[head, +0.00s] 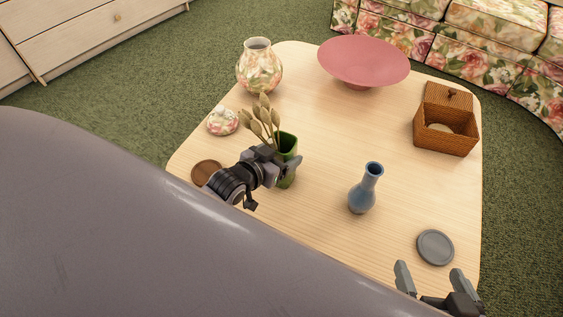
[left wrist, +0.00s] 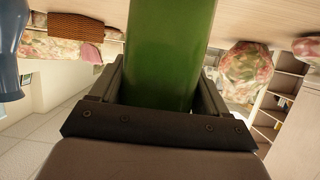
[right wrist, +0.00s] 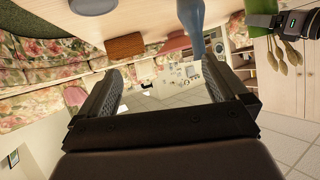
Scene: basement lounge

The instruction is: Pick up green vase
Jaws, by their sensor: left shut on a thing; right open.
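The green vase (head: 288,146) stands upright near the left front of the wooden table, with dried beige buds (head: 262,118) beside its rim. My left gripper (head: 282,166) is shut on the vase's side. In the left wrist view the green vase (left wrist: 168,50) fills the space between the two fingers. The gripper hides part of the vase in the head view. I cannot tell whether its base touches the table. My right gripper (head: 431,280) is open and empty beyond the table's front right edge; its spread fingers also show in the right wrist view (right wrist: 165,95).
On the table (head: 320,130) are a blue vase (head: 364,190), grey disc (head: 435,247), open wicker box (head: 446,135), pink bowl (head: 363,62), floral vase (head: 259,70), floral lidded pot (head: 222,121) and brown coaster (head: 206,172). A floral sofa (head: 470,65) stands behind. The table's centre is clear.

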